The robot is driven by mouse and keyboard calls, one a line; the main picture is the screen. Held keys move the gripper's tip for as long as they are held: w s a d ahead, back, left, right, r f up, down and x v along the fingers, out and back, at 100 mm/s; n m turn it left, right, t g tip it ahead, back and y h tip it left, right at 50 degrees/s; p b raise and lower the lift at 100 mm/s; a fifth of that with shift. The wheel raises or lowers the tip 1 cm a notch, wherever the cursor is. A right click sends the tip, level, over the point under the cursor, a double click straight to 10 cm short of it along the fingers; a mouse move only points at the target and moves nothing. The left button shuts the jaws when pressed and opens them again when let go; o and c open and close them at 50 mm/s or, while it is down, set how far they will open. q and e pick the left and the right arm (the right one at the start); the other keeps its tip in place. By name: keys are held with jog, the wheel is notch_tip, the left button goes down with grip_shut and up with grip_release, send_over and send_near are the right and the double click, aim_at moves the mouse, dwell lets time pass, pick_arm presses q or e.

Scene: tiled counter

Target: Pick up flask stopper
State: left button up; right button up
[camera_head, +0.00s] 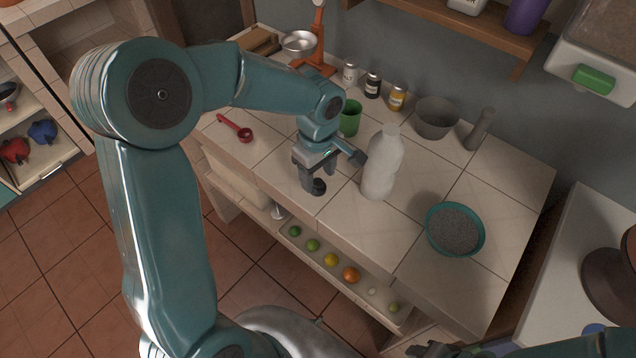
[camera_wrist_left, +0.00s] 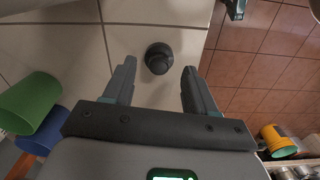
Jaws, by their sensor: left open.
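The flask stopper is a small black knob (camera_head: 318,187) on the tiled counter near its front edge. In the left wrist view the stopper (camera_wrist_left: 158,58) sits just beyond and between the fingertips. My left gripper (camera_head: 317,177) is open and points down at the stopper; it also shows in the left wrist view (camera_wrist_left: 160,70). The fingers look apart from the stopper. A white flask (camera_head: 382,165) stands upright just right of the gripper. My right gripper (camera_head: 430,350) shows only as a dark part at the bottom edge, and its jaws are unclear.
A green cup (camera_head: 350,118) stands behind the gripper and a red scoop (camera_head: 236,128) lies left. A teal bowl of grey grains (camera_head: 455,229), a grey mortar (camera_head: 435,117) and small jars (camera_head: 372,84) are right and behind. A shelf with fruit (camera_head: 331,260) runs below the front edge.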

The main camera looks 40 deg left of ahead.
aim_at(318, 181)
pick_arm(q)
notch_tip(318, 181, down, 2)
jog(key=shift+f, duration=0.1)
grip_shut()
notch_tip(318, 181, up, 20)
jog(key=shift+w, duration=0.2)
dwell(0.6)
